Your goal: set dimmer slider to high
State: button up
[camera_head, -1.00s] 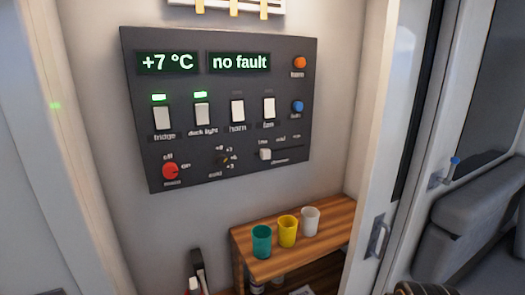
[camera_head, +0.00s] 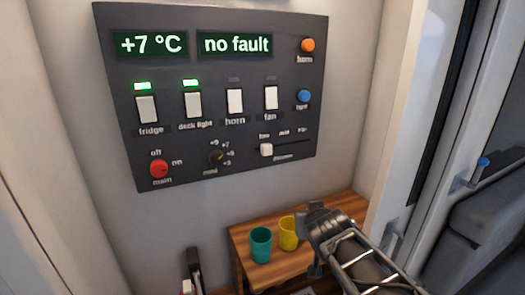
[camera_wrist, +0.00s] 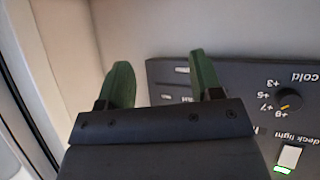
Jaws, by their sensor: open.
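The dimmer slider (camera_head: 266,150) is a white knob at the left end of a short horizontal slot, under the leftmost of its scale labels. It is at the lower right of the dark control panel (camera_head: 120,105). My gripper (camera_head: 316,215) is below and to the right of the slider in the head view, in front of the shelf and apart from the panel. In the wrist view my gripper (camera_wrist: 162,80) has two green fingers, spread and empty. The panel shows upside down there; small labels show between the fingers, and I cannot make out the slider knob.
A wooden shelf (camera_head: 245,243) below the panel holds a teal cup (camera_head: 261,245) and a yellow cup (camera_head: 288,233). A round dial (camera_head: 216,157) and a red main knob (camera_head: 159,168) are left of the slider. A white door frame (camera_head: 395,130) bounds the right side.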

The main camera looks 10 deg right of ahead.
jog(key=w+r+n+t+y, duration=0.1)
jog(key=w+r+t, duration=0.3)
jog(key=r, duration=0.2)
jog(key=n+t+y, duration=0.2)
jog(key=n+y, duration=0.1)
jog(key=y, duration=0.2)
send_near(268, 150)
jog(key=w, duration=0.3)
jog(key=w+a, duration=0.1)
jog(key=w, duration=0.5)
jog(key=shift+w+a+f, duration=0.1)
jog(key=shift+a+f, duration=0.15)
jog(key=shift+a, duration=0.05)
